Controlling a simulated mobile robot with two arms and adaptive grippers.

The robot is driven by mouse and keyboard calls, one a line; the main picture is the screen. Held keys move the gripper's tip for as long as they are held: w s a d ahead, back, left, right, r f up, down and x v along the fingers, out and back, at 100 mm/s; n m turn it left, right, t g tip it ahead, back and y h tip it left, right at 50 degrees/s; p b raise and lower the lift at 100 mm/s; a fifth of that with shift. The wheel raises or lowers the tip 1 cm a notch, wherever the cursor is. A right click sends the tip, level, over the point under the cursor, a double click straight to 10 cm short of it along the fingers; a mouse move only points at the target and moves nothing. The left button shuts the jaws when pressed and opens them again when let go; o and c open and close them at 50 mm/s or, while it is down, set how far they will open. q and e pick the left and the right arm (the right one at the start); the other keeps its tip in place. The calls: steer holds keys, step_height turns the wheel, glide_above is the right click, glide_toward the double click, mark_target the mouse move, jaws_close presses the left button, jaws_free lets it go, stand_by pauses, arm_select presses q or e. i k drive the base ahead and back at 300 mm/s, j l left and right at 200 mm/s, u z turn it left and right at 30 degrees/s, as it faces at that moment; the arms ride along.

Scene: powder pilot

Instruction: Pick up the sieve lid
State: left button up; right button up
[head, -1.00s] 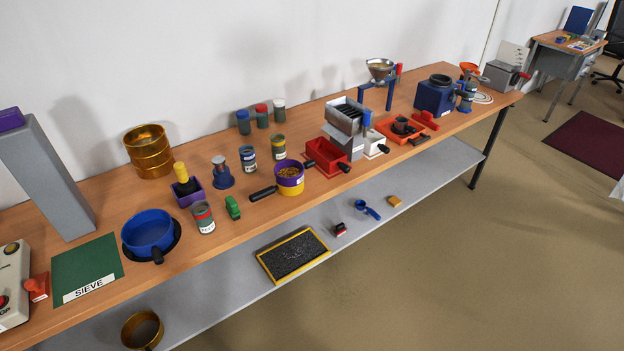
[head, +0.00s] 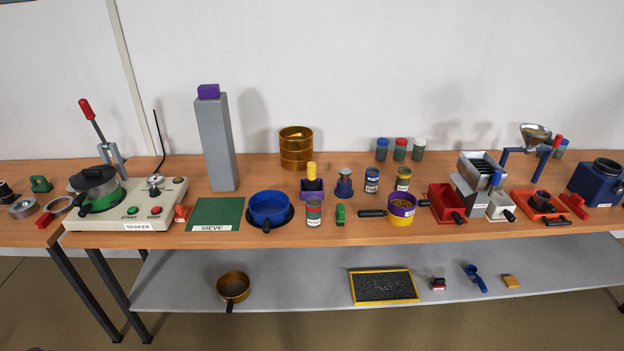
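No part is plainly marked as the sieve lid. A dark grey round cover with a small knob (head: 93,177) sits on a green round pan (head: 108,199) on the shaker (head: 137,213), at the left of the head view; it looks like a lid, but I cannot tell for sure. A green mat labelled SIEVE (head: 214,212) lies right of the shaker and is bare. A blue pan (head: 268,207) stands on a black round base right of the mat. Neither of my grippers is in view.
A tall grey column with a purple block (head: 214,140) and brass stacked rings (head: 296,147) stand at the back. A red-handled lever press (head: 102,135) rises behind the shaker. A brass pan (head: 233,287) is on the lower shelf (head: 300,285). The table's front edge is crowded.

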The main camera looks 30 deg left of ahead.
mark_target(92, 177)
steer(key=u, duration=2.2)
